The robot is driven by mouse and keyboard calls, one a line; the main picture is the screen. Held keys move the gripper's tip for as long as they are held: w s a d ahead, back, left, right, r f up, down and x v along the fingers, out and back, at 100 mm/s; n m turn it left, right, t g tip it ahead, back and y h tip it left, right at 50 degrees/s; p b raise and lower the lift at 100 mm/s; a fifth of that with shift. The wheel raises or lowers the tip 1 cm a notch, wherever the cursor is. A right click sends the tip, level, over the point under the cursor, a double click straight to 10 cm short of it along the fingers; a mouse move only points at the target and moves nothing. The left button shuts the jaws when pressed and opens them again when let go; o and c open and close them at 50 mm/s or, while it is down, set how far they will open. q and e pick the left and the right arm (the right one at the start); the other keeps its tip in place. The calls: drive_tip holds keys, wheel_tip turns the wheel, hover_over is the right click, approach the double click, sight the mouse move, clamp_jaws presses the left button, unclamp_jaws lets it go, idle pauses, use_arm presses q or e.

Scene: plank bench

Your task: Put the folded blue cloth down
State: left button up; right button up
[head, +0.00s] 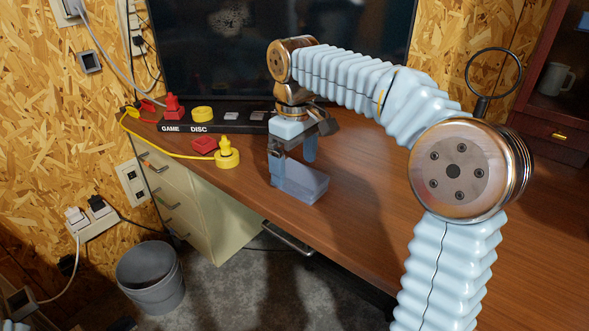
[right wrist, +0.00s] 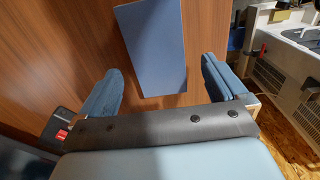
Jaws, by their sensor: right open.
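The folded blue cloth (head: 302,184) lies flat on the brown desk (head: 370,222), near its front edge. It is a neat rectangular block, and it also shows in the right wrist view (right wrist: 152,48). My right gripper (head: 293,158) points down just over the cloth. In the right wrist view my right gripper (right wrist: 165,88) is open. Its two fingers stand apart with a gap on each side of the cloth, and nothing is held. My left gripper is not in view.
A black strip (head: 235,127) labelled GAME and DISC stands before the dark screen (head: 285,45). A yellow plug (head: 227,153) and a red piece (head: 204,145) lie left of the cloth. A grey bin (head: 151,278) stands on the floor. The desk's right side is clear.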

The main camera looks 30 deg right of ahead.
sight(295, 170)
wheel_tip(295, 170, up, 9)
drive_tip(key=p, duration=0.2)
idle(0.5)
